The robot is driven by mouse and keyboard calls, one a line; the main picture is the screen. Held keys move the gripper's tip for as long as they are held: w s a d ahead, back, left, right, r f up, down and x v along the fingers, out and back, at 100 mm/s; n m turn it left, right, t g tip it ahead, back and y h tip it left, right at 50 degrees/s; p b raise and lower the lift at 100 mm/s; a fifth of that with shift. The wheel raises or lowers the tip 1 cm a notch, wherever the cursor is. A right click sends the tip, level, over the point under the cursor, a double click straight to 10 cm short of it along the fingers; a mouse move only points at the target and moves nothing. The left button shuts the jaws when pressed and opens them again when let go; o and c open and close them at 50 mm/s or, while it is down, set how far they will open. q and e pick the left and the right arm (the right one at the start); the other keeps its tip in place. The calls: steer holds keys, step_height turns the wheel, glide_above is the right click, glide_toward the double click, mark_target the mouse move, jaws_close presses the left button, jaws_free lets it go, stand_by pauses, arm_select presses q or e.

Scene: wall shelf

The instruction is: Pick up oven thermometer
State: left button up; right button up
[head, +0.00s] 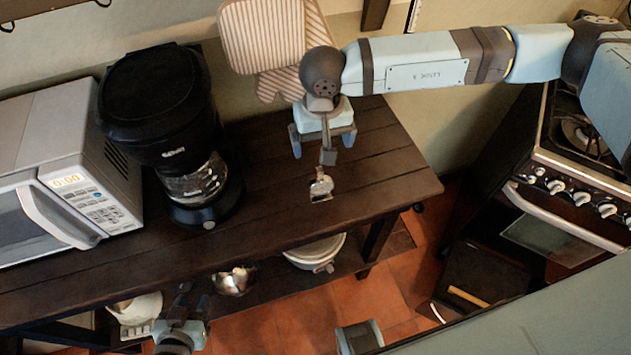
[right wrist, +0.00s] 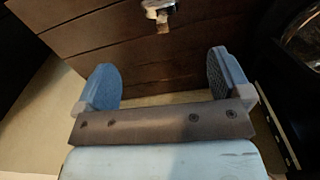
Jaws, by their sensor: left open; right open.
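The oven thermometer (head: 321,187), a small silvery piece with a pale base, stands on the dark wooden table near its front edge. It also shows at the top of the right wrist view (right wrist: 158,10). My right gripper (head: 322,140), on the arm from the right, is above the table behind the thermometer. In the right wrist view its two blue fingers (right wrist: 163,80) are spread, with nothing between them; the thermometer lies beyond them, apart. My left gripper (head: 184,312) is at the bottom of the head view, open, in front of the table and away from the thermometer.
A black coffee maker (head: 165,120) and a microwave (head: 70,180) stand on the table (head: 385,180) to the left. A striped mitt (head: 265,35) hangs on the wall. A white pot (head: 315,252) and metal bowl (head: 235,281) sit below. A stove (head: 570,190) is right.

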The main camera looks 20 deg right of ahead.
mark_target(321, 173)
step_height(321, 173, down, 7)
steer(key=shift+f+p, duration=0.1)
steer(key=shift+p, duration=0.35)
step_height(321, 173, down, 5)
steer(key=shift+s+a+r+p, duration=0.15)
steer(key=shift+r+p, duration=0.05)
steer(key=shift+p, duration=0.6)
steer(key=shift+f, duration=0.45)
steer(key=c, duration=1)
